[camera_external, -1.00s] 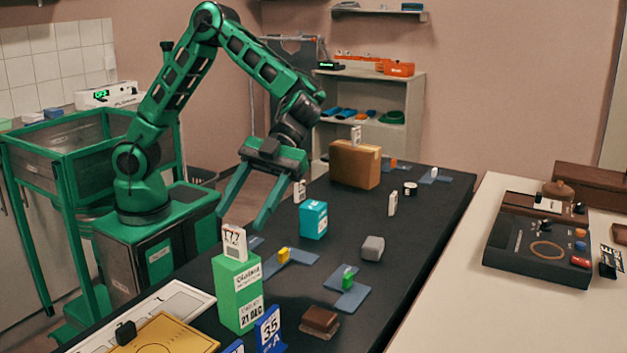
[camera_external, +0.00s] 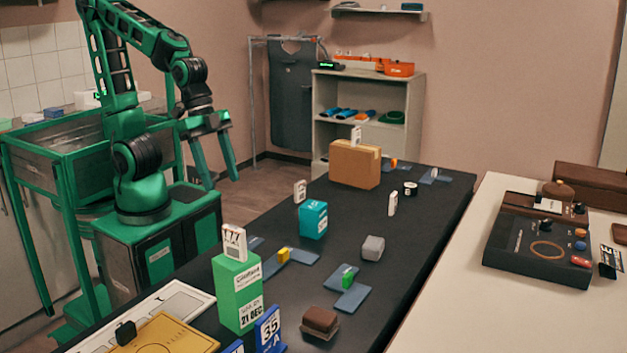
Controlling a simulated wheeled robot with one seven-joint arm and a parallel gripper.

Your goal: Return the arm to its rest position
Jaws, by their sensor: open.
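My arm is green and black and rises from my base at the left of the external view. It is folded back toward the base, with its upper part near the top left. My gripper (camera_external: 223,182) hangs downward beside the black table (camera_external: 415,262), to the left of its edge. Its two green fingers are apart, and nothing shows between them. No object touches it.
On the table stand a green box (camera_external: 237,292), a teal box (camera_external: 313,219), a cardboard box (camera_external: 354,164), a grey block (camera_external: 372,248) and a brown block (camera_external: 320,321). A white counter with a dark console (camera_external: 540,250) is at right. Open floor lies behind my gripper.

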